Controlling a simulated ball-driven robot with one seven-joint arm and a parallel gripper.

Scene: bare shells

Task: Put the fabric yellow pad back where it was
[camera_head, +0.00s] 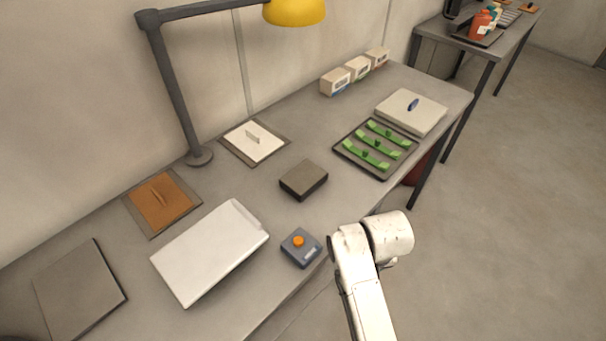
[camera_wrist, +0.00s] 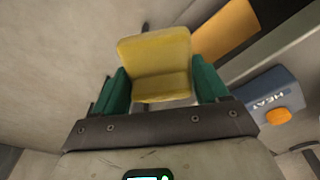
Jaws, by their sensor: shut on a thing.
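The yellow pad (camera_wrist: 155,55) shows in the wrist view, folded or bent, with a flat upper part and a lower lip. My gripper (camera_wrist: 162,88) has its two green fingers against the pad's left and right sides, and it is shut on the pad. In the head view my pale arm reaches up at the lower right, beside the table's front edge; the fingers and the pad are hidden there. A bare grey mat (camera_head: 80,290) lies at the table's left end. An orange-brown pad (camera_head: 160,201) and a white pad (camera_head: 253,143) each lie on a dark mat.
A blue-grey box with an orange button (camera_head: 301,248) stands near the front edge, left of my arm; the wrist view shows it marked HEAT (camera_wrist: 268,95). A white slab (camera_head: 209,250), a dark block (camera_head: 304,180), a tray of green pieces (camera_head: 345,152) and a lamp (camera_head: 200,157) occupy the table.

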